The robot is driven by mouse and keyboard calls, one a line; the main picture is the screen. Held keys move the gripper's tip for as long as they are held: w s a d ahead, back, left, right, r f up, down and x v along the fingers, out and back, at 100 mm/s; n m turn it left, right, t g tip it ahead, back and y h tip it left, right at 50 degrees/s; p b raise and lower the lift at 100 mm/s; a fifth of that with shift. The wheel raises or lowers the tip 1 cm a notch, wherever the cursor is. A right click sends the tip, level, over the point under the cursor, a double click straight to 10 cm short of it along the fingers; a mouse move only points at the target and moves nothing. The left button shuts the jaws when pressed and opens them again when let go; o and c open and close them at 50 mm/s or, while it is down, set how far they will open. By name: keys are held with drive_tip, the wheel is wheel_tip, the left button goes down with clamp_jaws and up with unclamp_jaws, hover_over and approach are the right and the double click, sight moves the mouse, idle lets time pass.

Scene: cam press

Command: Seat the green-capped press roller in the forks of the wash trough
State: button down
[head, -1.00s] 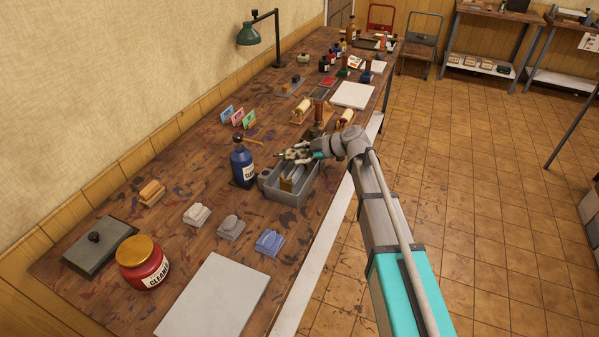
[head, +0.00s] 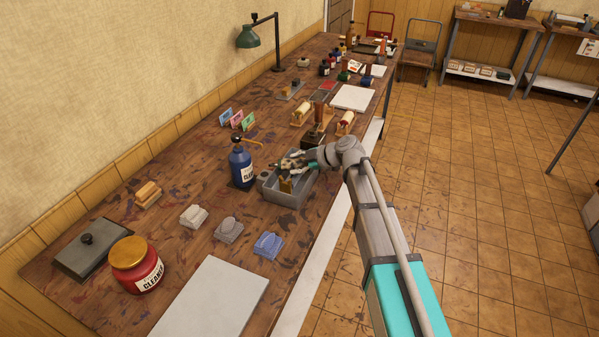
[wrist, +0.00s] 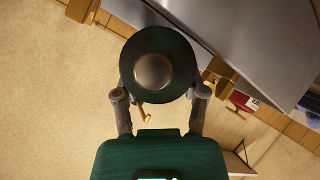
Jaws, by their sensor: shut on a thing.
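The wash trough (head: 284,197) is an open grey box near the front edge of the bench. A brass-coloured fork (head: 286,186) shows at its near end, and fork parts (wrist: 220,76) show in the wrist view beside the trough's grey wall (wrist: 262,42). My gripper (head: 291,163) is over the trough's far part, pointing left. In the wrist view my gripper (wrist: 159,92) is shut on the press roller (wrist: 153,68), seen end-on with a dark green cap and a metal spindle end. The roller's length is hidden behind the cap; I cannot tell whether it touches the forks.
A blue pump bottle (head: 242,166) stands just left of the trough. Two rollers on wooden stands (head: 302,115) (head: 345,123) are beyond it. Several small blocks (head: 268,245), a red cleaner jar (head: 136,265) and a pale slab (head: 212,300) lie nearer. Bench between the blocks and wall is partly clear.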

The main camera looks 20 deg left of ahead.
drive_tip(key=shift+f+b, duration=0.35)
drive_tip(key=shift+f, duration=0.25)
drive_tip(key=shift+c, duration=0.7)
unclamp_jaws()
drive_tip(key=shift+d+r+p, duration=0.35)
drive_tip(key=shift+d, duration=0.05)
drive_tip(key=p+v, duration=0.5)
drive_tip(key=v, duration=0.6)
drive_tip(key=shift+f, duration=0.1)
